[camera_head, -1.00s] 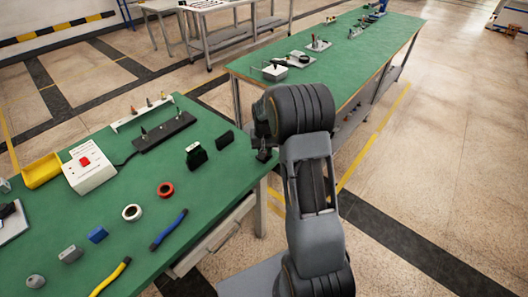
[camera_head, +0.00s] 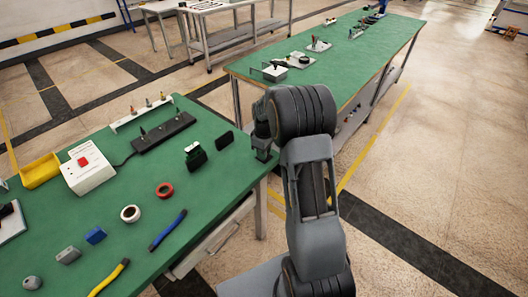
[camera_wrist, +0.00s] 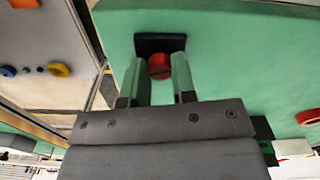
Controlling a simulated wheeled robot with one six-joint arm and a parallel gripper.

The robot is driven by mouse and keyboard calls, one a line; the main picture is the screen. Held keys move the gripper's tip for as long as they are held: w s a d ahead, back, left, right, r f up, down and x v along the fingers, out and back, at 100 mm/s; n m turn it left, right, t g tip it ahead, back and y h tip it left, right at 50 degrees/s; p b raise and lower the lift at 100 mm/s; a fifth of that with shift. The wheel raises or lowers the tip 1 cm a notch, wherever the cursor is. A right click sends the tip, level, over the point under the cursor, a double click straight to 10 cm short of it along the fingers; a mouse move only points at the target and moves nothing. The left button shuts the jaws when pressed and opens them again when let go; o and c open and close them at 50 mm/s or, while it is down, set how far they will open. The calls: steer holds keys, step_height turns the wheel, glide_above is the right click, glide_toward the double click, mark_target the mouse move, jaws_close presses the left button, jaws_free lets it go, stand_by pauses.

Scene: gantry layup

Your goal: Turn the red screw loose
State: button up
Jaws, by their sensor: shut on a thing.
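The red screw (camera_wrist: 159,67) shows in the wrist view as a round red head on a small black base (camera_wrist: 150,43). The base sits on the green tabletop. My gripper (camera_wrist: 158,76) has one finger on each side of the screw and is shut on it. In the head view my gripper (camera_head: 262,151) is at the right edge of the near green table (camera_head: 65,220). My wrist hides the screw there. Whether the screw has turned cannot be told.
Left of my gripper stand a small black-and-green block (camera_head: 195,156) and a dark plate (camera_head: 224,140). A red ring (camera_head: 165,190), a white ring (camera_head: 130,213) and a white box with a red button (camera_head: 88,172) lie farther left. A second green table (camera_head: 350,60) stands behind.

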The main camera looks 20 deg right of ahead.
steer(key=n, duration=1.1)
steer(key=shift+n, duration=0.5)
stand_by(0.3)
steer(key=o, duration=0.9)
steer(key=shift+o, duration=0.2)
step_height(320, 180, up, 14)
steer(key=shift+f, duration=0.1)
